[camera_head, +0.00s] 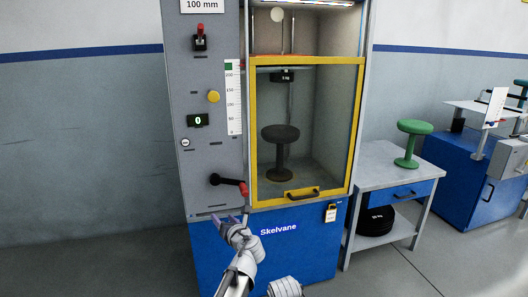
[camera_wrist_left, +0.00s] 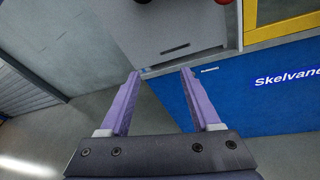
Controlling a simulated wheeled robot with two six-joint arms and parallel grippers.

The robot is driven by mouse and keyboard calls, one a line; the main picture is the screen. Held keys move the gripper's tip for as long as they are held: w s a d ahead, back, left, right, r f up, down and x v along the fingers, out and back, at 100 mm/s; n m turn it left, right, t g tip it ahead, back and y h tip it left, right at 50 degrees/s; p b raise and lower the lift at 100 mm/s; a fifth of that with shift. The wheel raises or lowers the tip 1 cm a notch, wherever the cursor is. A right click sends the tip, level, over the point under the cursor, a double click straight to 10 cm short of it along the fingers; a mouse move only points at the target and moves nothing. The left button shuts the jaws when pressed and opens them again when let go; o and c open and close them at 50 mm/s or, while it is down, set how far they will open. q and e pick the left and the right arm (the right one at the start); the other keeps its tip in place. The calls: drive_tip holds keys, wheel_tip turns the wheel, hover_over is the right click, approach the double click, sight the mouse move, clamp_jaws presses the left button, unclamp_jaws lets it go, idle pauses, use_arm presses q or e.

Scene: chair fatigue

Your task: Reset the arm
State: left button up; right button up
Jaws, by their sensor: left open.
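My left gripper (camera_head: 236,220) is in front of the machine's control panel (camera_head: 212,170), low, near the lower edge of the grey panel. In the left wrist view its two purple fingers (camera_wrist_left: 157,85) are apart with nothing between them. A black lever with a red grip (camera_head: 229,184) sticks out of the panel just above the gripper, apart from it. A bit of red shows at the top edge of the left wrist view. My right gripper is not in view; only part of a pale arm link shows at the bottom.
The machine has a yellow-framed window (camera_head: 254,150), shut, with a dark stool (camera_head: 280,150) inside. A grey side table (camera_head: 370,165) to the right holds a green stool (camera_head: 410,142). A blue cabinet (camera_head: 468,180) stands farther right. Open floor lies to the left.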

use_arm(q)
drive_tip(key=s+a+f+n+g+h, duration=0.2)
drive_tip(key=s+a+f+n+g, duration=0.25)
drive_tip(key=s+f+n, duration=0.55)
drive_tip(key=s+a+f+n+g+h, duration=0.1)
drive_tip(key=s+a+f+n+g, duration=0.45)
drive_tip(key=n, duration=0.75)
drive_tip(key=s+d+f+n+g+h, duration=0.3)
drive_tip(key=s+d+n, duration=0.4)
drive_tip(key=s+d, duration=1)
wheel_tip(320, 180, up, 37)
drive_tip(key=d+p, duration=0.1)
drive_tip(key=p, duration=3.4)
drive_tip(key=shift+d+f+g, duration=0.2)
drive_tip(key=shift+d+g, duration=0.1)
drive_tip(key=shift+g, duration=0.1)
drive_tip(key=shift+w, duration=0.1)
